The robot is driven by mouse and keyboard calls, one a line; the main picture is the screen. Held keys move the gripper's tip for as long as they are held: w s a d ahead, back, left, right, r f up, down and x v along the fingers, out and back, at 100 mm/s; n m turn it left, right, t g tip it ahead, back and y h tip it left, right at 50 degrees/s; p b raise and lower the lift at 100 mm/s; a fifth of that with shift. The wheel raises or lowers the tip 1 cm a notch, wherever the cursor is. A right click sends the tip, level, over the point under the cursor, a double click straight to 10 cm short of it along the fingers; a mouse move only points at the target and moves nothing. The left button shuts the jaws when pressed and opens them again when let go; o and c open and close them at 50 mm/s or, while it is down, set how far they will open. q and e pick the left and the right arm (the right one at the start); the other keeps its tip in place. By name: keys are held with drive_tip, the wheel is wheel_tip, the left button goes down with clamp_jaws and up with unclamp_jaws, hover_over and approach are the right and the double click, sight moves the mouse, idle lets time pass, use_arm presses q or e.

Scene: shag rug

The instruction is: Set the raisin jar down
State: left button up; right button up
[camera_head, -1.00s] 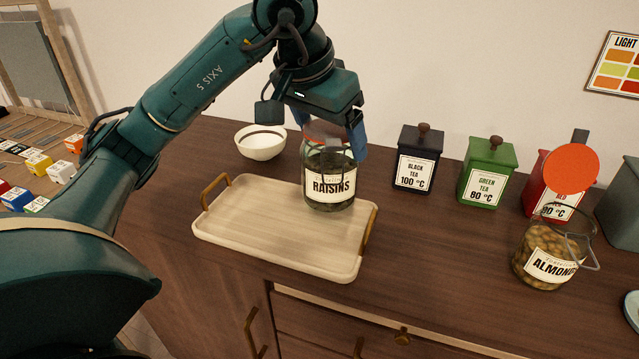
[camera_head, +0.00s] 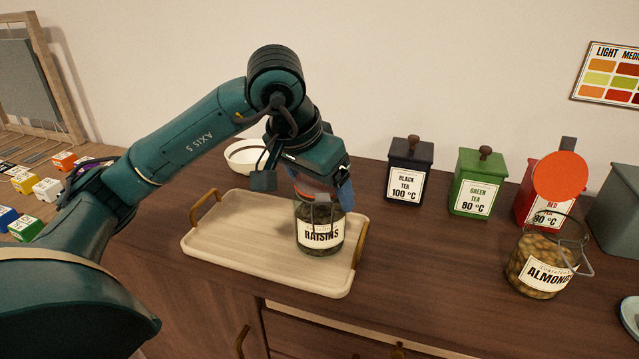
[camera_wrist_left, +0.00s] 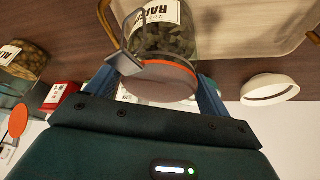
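The raisin jar (camera_head: 321,232) is a glass jar with a white RAISINS label and an orange seal at its lid. It is upright over the right part of the wooden tray (camera_head: 225,250), near the right brass handle. Its base looks at or very close to the tray surface; I cannot tell if it touches. My left gripper (camera_head: 322,190) is shut on the jar's lid from above. In the left wrist view its blue fingers (camera_wrist_left: 168,82) flank the lid of the jar (camera_wrist_left: 165,40). My right gripper is not in view.
A white bowl (camera_head: 243,156) stands behind the tray. Black (camera_head: 408,172), green (camera_head: 478,183) and red (camera_head: 537,205) tea tins stand to the right. The almond jar (camera_head: 540,268) has its lid open. The tray's left half is bare.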

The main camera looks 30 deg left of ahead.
use_arm(q)
drive_tip(key=o, duration=0.4)
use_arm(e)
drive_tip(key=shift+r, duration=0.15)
use_arm(q)
drive_tip(key=shift+r, duration=0.2)
drive_tip(key=p+v, duration=0.2)
drive_tip(key=v, duration=1)
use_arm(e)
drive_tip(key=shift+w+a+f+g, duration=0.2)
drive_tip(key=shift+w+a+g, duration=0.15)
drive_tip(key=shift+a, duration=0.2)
